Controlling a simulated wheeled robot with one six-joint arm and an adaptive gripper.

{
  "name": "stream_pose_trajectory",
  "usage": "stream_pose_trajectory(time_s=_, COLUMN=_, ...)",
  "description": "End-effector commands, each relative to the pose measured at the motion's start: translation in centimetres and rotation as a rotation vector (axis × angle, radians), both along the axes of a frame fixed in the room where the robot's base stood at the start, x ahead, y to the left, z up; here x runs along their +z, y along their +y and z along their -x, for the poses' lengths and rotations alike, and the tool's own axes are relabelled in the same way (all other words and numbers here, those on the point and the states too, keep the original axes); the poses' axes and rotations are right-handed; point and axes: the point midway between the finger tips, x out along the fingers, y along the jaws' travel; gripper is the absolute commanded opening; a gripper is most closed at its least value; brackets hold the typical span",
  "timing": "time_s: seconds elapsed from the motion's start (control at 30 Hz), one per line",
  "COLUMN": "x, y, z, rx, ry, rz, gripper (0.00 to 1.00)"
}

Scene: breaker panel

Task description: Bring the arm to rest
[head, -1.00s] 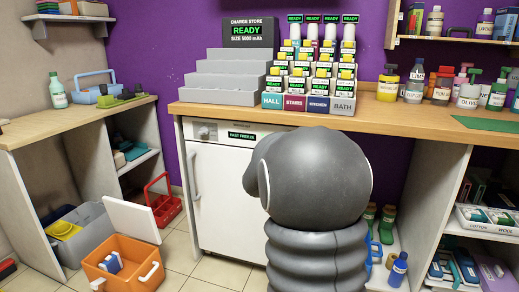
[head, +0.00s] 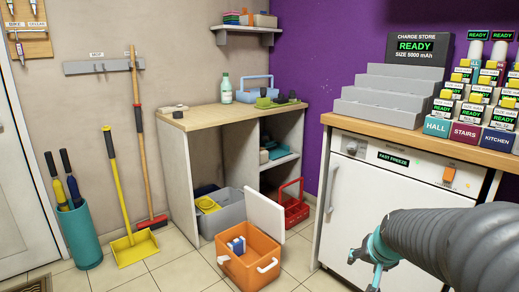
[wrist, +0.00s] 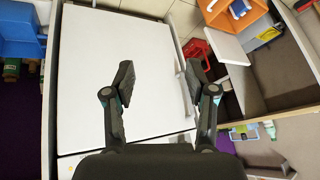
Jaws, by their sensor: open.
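My gripper (head: 363,268) shows at the lower right of the head view, in front of the white freezer (head: 375,195). My grey ribbed arm reaches in from the right edge. In the wrist view my gripper (wrist: 160,76) has its two dark fingers spread wide with nothing between them. The white freezer front (wrist: 135,60) fills the space beyond the fingers. I cannot tell the exact gap between the fingertips and the freezer.
An orange cooler box (head: 248,262) with its lid up stands on the floor, near a red caddy (head: 292,205). A wooden worktop (head: 405,138) above the freezer bears the charge store (head: 418,47) and several labelled packs.

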Motion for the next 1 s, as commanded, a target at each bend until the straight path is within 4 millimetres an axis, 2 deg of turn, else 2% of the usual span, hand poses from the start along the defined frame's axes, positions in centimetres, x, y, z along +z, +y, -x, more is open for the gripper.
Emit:
stream_pose_trajectory(time_s=0.03, x=0.3, y=1.7, z=2.5, rx=0.038, ry=0.046, rz=-0.003, gripper=0.56)
stream_pose_trajectory(time_s=0.2, x=0.7, y=5.2, z=10.1, rx=0.133, ry=0.187, rz=0.018, gripper=0.56)
stream_pose_trajectory(time_s=0.3, x=1.1, y=6.6, z=14.0, rx=0.183, ry=0.234, rz=0.050, gripper=0.56)
stream_pose_trajectory(time_s=0.4, x=1.8, y=7.5, z=17.0, rx=0.232, ry=0.242, rz=0.092, gripper=0.56)
stream_pose_trajectory(time_s=0.5, x=2.6, y=8.2, z=18.7, rx=0.275, ry=0.202, rz=0.133, gripper=0.56)
stream_pose_trajectory(time_s=0.6, x=3.6, y=9.0, z=19.6, rx=0.305, ry=0.147, rz=0.151, gripper=0.56)
stream_pose_trajectory(time_s=0.8, x=5.2, y=10.1, z=20.2, rx=0.344, ry=0.078, rz=0.164, gripper=0.56)
stream_pose_trajectory(time_s=1.0, x=5.2, y=10.3, z=20.1, rx=0.351, ry=0.077, rz=0.164, gripper=0.56)
